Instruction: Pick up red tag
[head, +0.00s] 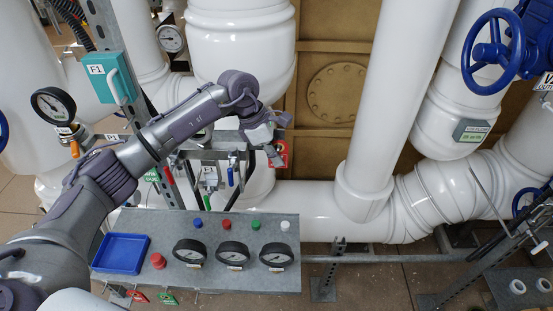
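A red tag (281,153) with a white marking hangs near the valve rack, just right of my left gripper. My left gripper (281,138) reaches in from the left, its fingers spread apart beside the tag. The lower finger overlaps the tag's left part in the picture; I cannot tell whether they touch. Another red tag (137,296) hangs under the front edge of the grey panel, beside a green tag (166,299). My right gripper is not in view.
The grey panel (215,284) below carries a blue tray (121,254), a red knob (158,261) and several gauges. Thick white pipes (385,110) stand behind and to the right. Small levers (231,176) sit left of the gripper. A blue handwheel (492,52) is at upper right.

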